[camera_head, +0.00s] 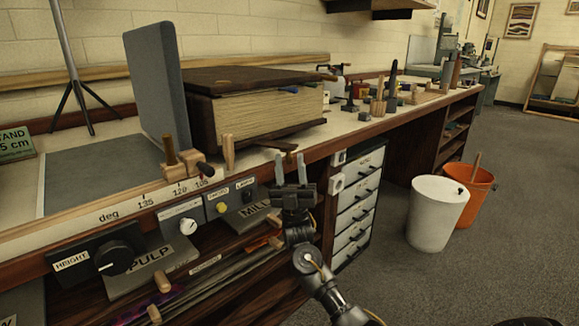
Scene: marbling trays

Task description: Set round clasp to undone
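A thick book (262,113) with dark wooden covers and cream page edges lies on the bench. A dark brown strap-like piece (278,146) lies in front of the book at the bench edge. I cannot tell which of these is the round clasp, or whether it is fastened. My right gripper (290,165) is open and empty, its two fingers pointing up in front of the bench edge, just below the strap-like piece. My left gripper is not in view.
A grey upright panel (156,84) stands left of the book. Wooden pegs and a clamp (183,163) stand at the bench's front edge. Below are a dial (119,256) and switch panels. White drawers (358,197), a white bin (437,212) and an orange bucket (474,193) are at right.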

